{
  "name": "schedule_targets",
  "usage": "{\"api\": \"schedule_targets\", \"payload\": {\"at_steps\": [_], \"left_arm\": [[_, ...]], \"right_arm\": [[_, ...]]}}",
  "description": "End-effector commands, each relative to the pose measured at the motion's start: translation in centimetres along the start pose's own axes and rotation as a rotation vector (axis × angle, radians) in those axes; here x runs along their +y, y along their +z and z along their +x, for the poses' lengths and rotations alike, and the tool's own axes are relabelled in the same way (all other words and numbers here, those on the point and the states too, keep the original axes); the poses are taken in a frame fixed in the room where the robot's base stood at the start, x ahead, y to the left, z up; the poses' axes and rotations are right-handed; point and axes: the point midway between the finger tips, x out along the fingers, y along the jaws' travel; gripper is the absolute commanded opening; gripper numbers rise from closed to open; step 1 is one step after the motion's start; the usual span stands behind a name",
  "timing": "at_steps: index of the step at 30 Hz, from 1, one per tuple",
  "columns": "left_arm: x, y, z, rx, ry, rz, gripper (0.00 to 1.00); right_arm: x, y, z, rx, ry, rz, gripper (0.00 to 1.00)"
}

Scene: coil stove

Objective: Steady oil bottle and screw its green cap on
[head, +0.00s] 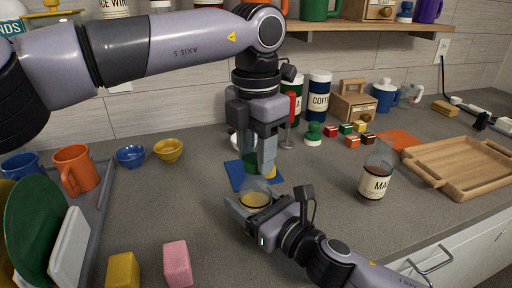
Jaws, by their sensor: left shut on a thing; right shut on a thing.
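The oil bottle (256,199), clear with yellow oil, stands on the counter at the middle of the head view. My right gripper (257,203) is shut around its lower body from the front. My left gripper (262,168) points straight down above the bottle and is shut on the green cap (251,163), of which only a little green shows between the fingers. The fingers hide most of the cap and the bottle's neck, so I cannot tell whether the cap touches the neck.
A blue mat (236,173) lies behind the bottle. A labelled glass bottle (375,180) and a wooden tray (465,166) stand to the right. A dish rack with an orange mug (75,168) is at left; yellow (123,270) and pink (177,264) blocks are in front.

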Motion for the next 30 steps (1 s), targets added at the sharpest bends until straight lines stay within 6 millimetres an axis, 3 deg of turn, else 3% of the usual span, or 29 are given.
{"api": "schedule_targets", "payload": {"at_steps": [2, 3, 8, 30], "left_arm": [[0.01, -0.01, 0.19, 0.000, -0.001, 0.000, 0.12], [0.01, 0.00, 0.19, 0.000, 0.000, 0.000, 0.12], [-0.03, 0.01, 0.17, -0.001, -0.001, 0.068, 0.12], [-0.13, -0.07, 0.21, -0.002, 0.002, 1.282, 0.12]], "right_arm": [[0.00, 0.01, 0.00, 0.000, 0.000, 0.000, 0.11], [0.00, 0.01, 0.00, 0.000, 0.000, 0.000, 0.00], [0.00, 0.00, 0.00, 0.000, 0.000, 0.000, 0.00], [0.00, -0.02, 0.00, 0.001, 0.000, 0.000, 0.00]]}}
